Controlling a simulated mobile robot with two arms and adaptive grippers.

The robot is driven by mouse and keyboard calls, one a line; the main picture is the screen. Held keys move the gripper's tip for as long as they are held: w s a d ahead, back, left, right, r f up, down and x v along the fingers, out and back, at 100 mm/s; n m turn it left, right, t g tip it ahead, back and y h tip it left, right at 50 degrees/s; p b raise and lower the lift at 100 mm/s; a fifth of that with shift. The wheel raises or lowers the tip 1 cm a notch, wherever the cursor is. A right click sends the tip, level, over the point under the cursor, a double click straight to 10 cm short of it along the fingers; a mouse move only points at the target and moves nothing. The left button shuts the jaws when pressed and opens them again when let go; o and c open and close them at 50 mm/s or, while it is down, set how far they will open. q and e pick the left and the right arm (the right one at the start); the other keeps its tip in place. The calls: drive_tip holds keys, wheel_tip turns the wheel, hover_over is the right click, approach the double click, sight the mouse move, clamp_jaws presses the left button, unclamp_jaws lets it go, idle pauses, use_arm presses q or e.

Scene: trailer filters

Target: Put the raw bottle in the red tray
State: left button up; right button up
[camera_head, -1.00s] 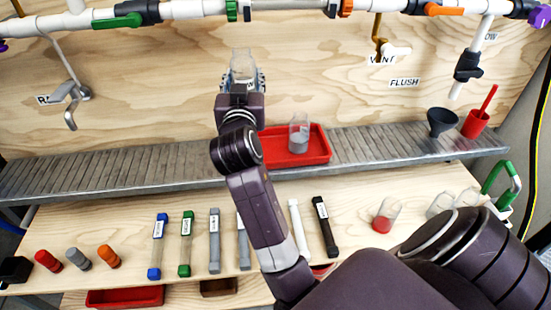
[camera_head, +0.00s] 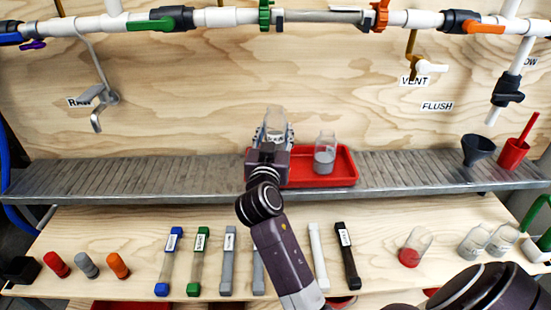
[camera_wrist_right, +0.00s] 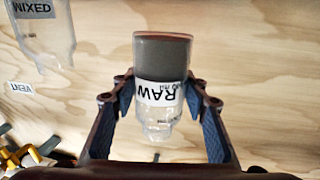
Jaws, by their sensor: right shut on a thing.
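My right gripper (camera_head: 273,138) is shut on the raw bottle (camera_head: 276,119), a clear bottle held upright at the left end of the red tray (camera_head: 340,180). In the right wrist view the raw bottle (camera_wrist_right: 160,62) shows its RAW label and grey contents between the two fingers (camera_wrist_right: 168,105). The gripper and wrist cover the tray's left part, so I cannot tell whether the bottle's base touches it. My left gripper is in neither view.
The mixed bottle (camera_head: 325,156), with grey contents, stands in the tray right of the gripper. It also shows in the wrist view (camera_wrist_right: 50,45). The metal shelf (camera_head: 150,178) is clear left of the tray. A dark funnel (camera_head: 478,149) and red cup (camera_head: 513,152) stand right.

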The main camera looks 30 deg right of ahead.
drive_tip(key=shift+f, duration=0.9)
wheel_tip(320, 180, down, 3)
drive_tip(key=shift+r+b, duration=0.15)
drive_tip(key=shift+b, duration=0.4)
wheel_tip(320, 180, down, 2)
drive_tip(key=shift+f+b, duration=0.25)
drive_tip(key=shift+b, duration=0.15)
drive_tip(key=shift+f, duration=0.2)
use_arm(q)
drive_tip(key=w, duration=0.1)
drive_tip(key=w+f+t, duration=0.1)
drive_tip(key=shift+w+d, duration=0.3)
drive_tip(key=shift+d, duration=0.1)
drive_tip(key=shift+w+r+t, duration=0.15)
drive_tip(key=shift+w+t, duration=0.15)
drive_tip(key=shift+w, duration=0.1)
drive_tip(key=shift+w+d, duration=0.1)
